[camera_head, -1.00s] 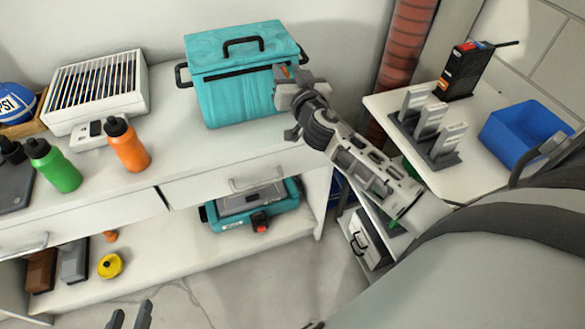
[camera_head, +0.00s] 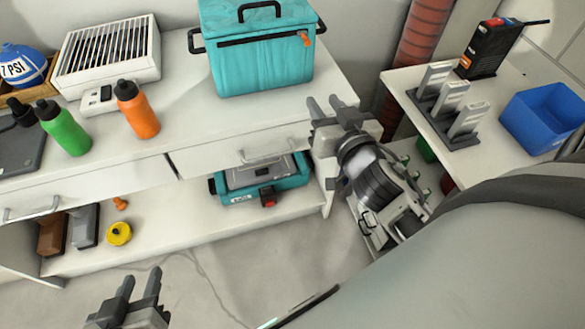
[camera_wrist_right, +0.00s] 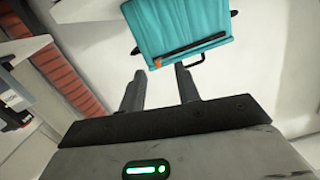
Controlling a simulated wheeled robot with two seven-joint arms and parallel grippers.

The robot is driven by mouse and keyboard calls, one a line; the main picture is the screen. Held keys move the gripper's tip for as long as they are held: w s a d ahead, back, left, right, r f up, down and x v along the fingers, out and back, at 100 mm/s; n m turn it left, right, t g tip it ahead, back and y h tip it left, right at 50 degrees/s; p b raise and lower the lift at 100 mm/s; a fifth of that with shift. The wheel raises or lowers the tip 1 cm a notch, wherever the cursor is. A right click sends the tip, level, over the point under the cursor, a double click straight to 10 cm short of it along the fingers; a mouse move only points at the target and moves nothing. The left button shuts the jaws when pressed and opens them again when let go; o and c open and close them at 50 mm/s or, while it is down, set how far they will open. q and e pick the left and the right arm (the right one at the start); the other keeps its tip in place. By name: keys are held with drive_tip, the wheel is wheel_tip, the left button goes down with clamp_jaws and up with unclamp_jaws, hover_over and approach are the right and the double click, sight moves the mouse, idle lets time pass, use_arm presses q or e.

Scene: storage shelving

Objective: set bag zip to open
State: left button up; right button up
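The teal bag (camera_head: 262,72) stands upright on the countertop in the head view, with a black handle on its lid. Its dark zip line (camera_head: 258,39) runs along the front below the lid. The orange zip pull (camera_head: 306,39) is at the right end of that line. In the right wrist view the bag (camera_wrist_right: 170,25) is ahead of the fingers, with the orange pull (camera_wrist_right: 158,62) at the zip's left end. My right gripper (camera_head: 331,107) is open and empty, below and right of the bag, clear of it. My left gripper (camera_head: 139,284) is open and empty over the floor.
An orange bottle (camera_head: 139,112), a green bottle (camera_head: 65,130) and a white vented box (camera_head: 108,58) stand left on the counter. A side table at right holds a blue bin (camera_head: 545,122). A red ribbed pipe (camera_head: 418,45) rises behind my right arm.

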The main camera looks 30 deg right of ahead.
drive_tip(key=s+a+f+n+g+y+p, duration=0.2)
drive_tip(key=s+a+f+n+g+y, duration=0.2)
drive_tip(key=s+a+f, duration=0.3)
drive_tip(key=a+f+n+y, duration=0.1)
drive_tip(key=a+f, duration=0.3)
drive_tip(key=shift+s+a+g, duration=0.35)
drive_tip(key=shift+g, duration=0.05)
